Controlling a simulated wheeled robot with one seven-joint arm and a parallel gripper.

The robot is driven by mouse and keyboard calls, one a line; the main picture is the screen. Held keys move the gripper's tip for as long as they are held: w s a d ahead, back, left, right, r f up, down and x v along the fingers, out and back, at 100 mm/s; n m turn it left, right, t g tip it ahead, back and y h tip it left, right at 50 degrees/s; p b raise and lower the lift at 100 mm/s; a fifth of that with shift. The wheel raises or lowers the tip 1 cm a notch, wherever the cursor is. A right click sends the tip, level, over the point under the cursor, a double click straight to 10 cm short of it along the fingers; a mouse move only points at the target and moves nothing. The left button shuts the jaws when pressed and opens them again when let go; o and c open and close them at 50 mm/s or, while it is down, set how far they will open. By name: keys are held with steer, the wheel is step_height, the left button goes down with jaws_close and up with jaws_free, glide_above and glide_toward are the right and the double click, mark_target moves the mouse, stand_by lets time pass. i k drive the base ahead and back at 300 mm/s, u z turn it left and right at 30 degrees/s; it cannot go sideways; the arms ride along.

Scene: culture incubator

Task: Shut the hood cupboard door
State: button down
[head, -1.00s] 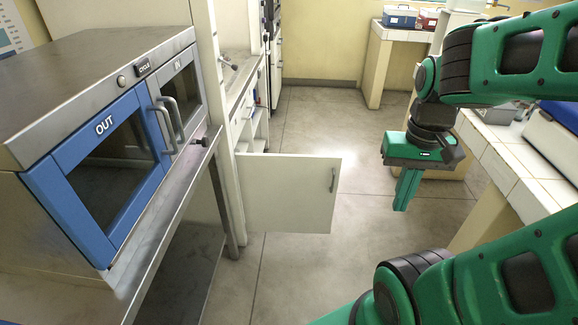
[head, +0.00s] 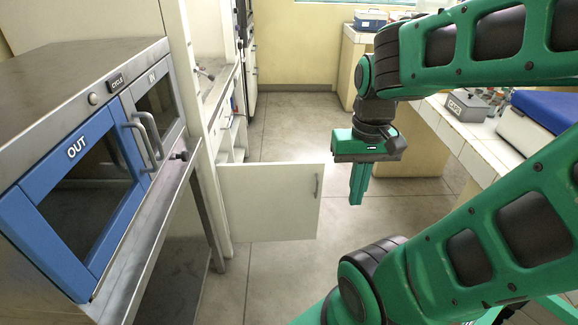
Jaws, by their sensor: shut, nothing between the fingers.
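The hood cupboard door (head: 268,205) is a white panel with a small vertical handle (head: 317,187) near its right edge. It stands wide open, swung out from the white hood cupboard (head: 228,170) into the aisle. My gripper (head: 356,203) is green, points down and is shut and empty. In the picture it hangs to the right of the door's free edge, with a gap between them. How far apart they are in depth I cannot tell exactly.
A steel cabinet (head: 85,60) with a blue OUT door (head: 90,185) stands at left on a steel stand. A white-tiled bench (head: 470,140) runs along the right, with a grey box (head: 467,105) on it. The floor (head: 300,125) behind the door is clear.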

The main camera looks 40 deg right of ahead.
mark_target(279, 201)
steer(key=z, duration=0.05)
steer(key=i, duration=0.85)
